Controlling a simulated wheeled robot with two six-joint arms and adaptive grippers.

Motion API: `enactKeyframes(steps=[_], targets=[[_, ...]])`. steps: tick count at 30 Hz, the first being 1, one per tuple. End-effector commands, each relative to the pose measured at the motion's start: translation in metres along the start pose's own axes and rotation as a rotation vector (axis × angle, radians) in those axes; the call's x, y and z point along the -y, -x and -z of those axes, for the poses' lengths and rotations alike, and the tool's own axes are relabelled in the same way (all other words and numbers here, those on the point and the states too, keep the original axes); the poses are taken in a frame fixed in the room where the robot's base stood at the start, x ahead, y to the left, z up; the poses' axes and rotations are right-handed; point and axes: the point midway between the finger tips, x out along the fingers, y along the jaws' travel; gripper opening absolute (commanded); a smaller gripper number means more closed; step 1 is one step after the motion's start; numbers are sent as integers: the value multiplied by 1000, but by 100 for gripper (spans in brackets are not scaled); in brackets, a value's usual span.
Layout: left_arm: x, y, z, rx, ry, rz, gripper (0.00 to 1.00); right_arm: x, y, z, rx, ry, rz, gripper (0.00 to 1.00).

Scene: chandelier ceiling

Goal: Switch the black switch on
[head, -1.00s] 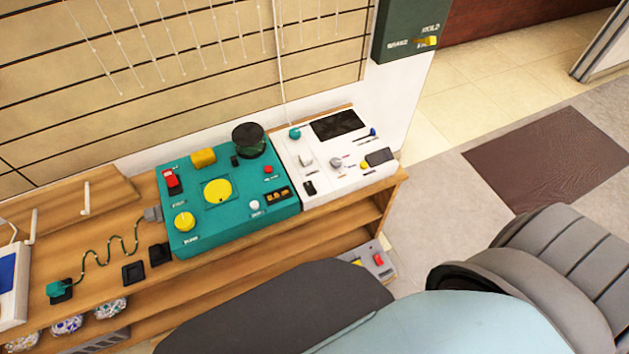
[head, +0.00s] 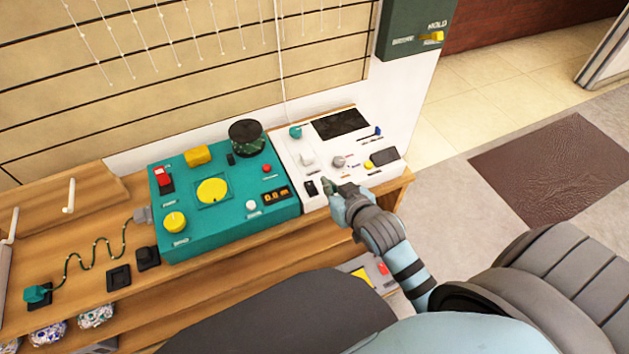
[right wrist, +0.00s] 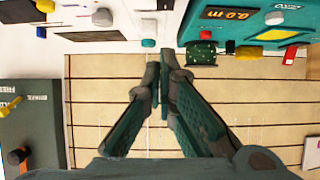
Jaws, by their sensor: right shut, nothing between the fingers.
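A small black switch (head: 311,188) is on the front left part of the white control panel (head: 350,180). Whether it is on or off is too small to tell. My right gripper (head: 326,187) is shut and empty, just right of this switch in the head view. I cannot tell whether it touches the panel. In the right wrist view, the fingertips of my right gripper (right wrist: 164,55) are together with nothing between them. Another small black switch (head: 231,160) is on the teal panel (head: 230,225). My left gripper is not in view.
The panels stand side by side on a wooden shelf unit (head: 285,240). The white panel has a dark screen (head: 341,123) and several knobs. A green box (head: 412,25) hangs on the wall behind.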

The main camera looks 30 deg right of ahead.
Motion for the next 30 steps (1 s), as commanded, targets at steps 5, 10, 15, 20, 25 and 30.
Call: enactKeyframes(steps=[5,10,15,20,25,30], targets=[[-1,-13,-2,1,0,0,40,0,-33,-2,-1,-1,0,0],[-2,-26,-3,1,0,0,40,0,-71,-2,-2,-2,1,0],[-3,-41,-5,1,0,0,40,0,-102,-13,2,0,0,0],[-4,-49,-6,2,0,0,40,0,-116,-26,-1,0,0,0],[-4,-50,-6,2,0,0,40,0,-120,-29,-1,0,0,0],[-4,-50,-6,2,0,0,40,0,-119,-28,-1,0,1,0]])
